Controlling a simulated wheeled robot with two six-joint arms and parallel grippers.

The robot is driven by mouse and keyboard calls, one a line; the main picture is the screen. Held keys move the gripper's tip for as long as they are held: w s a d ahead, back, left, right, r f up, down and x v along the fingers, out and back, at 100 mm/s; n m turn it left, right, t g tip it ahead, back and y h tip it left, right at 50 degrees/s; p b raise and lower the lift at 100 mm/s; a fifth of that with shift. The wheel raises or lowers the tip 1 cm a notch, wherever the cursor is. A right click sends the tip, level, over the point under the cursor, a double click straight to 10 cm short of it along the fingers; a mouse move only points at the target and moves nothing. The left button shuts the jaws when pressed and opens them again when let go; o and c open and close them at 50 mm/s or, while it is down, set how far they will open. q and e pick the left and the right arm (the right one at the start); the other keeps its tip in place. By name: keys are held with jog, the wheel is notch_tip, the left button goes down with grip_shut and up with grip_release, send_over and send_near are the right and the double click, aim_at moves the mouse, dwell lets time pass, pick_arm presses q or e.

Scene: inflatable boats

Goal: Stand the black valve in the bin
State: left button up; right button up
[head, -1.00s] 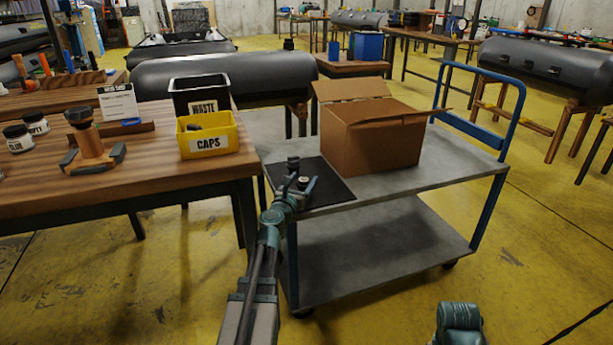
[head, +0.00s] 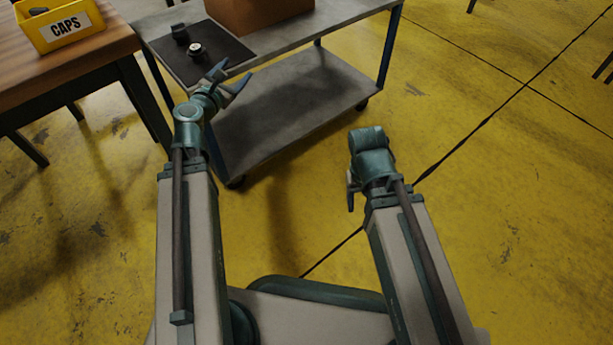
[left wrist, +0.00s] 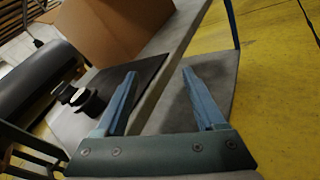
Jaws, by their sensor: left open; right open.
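Two small dark valves stand on a black mat (head: 222,50) on the cart. One valve is all black (head: 180,35); the other has a pale top (head: 195,51). In the left wrist view they show as a farther one (left wrist: 63,91) and a nearer one (left wrist: 87,101), left of the fingers. My left gripper (head: 231,80) is open and empty, just off the mat's front edge; its spread fingers show in the left wrist view (left wrist: 158,73). My right gripper (head: 351,192) is over the floor, fingers mostly hidden. A yellow bin marked CAPS (head: 85,37) is at the upper left, with a dark piece inside.
The bin stands on a wooden table (head: 113,50) left of the cart (head: 270,37). A cardboard box (head: 255,12) stands on the cart behind the mat, cut off above. The cart's lower shelf (head: 290,92) is bare.

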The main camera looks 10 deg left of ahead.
pick_arm(q)
jog(key=s+d+f+m+g+h, duration=0.25)
jog(key=d+f+m+g, duration=0.3)
jog(key=d+m, duration=0.45)
jog(key=s+d+f+m+g+h, duration=0.3)
jog(key=d+f+m, duration=0.35)
jog(key=d, duration=0.55)
jog(key=s+d+f+m+g+y, duration=0.1)
jog(key=s+f+m+g+y, duration=0.2)
jog(key=s+m, duration=0.5)
jog(key=s+d+f+m+g+y, duration=0.2)
jog(key=s+f+m+g+y, duration=0.2)
jog(key=s+m, duration=0.4)
jog(key=shift+d+m+g+y, duration=0.2)
jog(key=shift+m+g+y, duration=0.25)
jog(key=shift+g+y, duration=0.25)
jog(key=shift+o, duration=0.8)
